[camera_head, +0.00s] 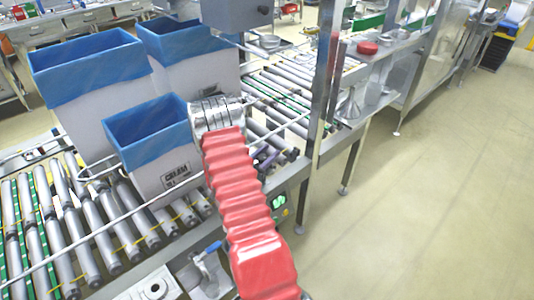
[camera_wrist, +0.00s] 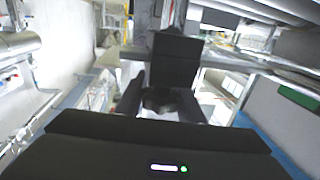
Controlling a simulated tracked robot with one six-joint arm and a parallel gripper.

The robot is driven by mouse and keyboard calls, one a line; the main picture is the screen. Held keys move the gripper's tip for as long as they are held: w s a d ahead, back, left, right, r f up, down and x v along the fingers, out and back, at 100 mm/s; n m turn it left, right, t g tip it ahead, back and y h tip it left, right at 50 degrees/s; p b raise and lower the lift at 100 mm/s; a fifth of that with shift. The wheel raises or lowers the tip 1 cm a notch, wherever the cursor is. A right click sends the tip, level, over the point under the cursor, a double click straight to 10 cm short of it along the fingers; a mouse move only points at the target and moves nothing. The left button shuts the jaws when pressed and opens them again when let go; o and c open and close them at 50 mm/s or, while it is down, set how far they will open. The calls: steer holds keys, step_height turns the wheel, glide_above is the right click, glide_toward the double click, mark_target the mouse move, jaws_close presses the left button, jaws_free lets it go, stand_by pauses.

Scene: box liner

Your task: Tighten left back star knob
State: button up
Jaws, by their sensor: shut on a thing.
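My gripper (camera_wrist: 168,106) shows in the wrist view as a black body with dark fingers reaching forward. It is shut on a small dark rounded thing (camera_wrist: 163,100), which looks like the star knob. The knob's lobes and its stem are too dark and too covered to make out. A black block (camera_wrist: 175,62) stands just beyond it. In the head view my red-sleeved arm reaches forward to the guide rails beside the roller conveyor, and the fingers and the knob are hidden there.
Blue-lined boxes stand on the roller conveyor (camera_head: 95,245): a small one (camera_head: 160,160) left of my arm and two larger ones (camera_head: 95,95) (camera_head: 195,75) behind. A steel post (camera_head: 320,90) rises right of my arm. The floor at right (camera_head: 440,190) is clear.

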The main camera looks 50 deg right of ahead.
steer(key=shift+s+m+g, duration=0.25)
steer(key=shift+m+g, duration=0.65)
steer(key=shift+g, duration=0.5)
steer(key=shift+s+g+y, duration=0.1)
steer(key=shift+g+y, duration=0.2)
steer(key=o, duration=1.1)
steer(key=shift+c, duration=0.2)
steer(key=shift+a, duration=0.1)
steer(key=v, duration=1.3)
steer(key=shift+a, duration=0.35)
steer(key=shift+f, duration=0.1)
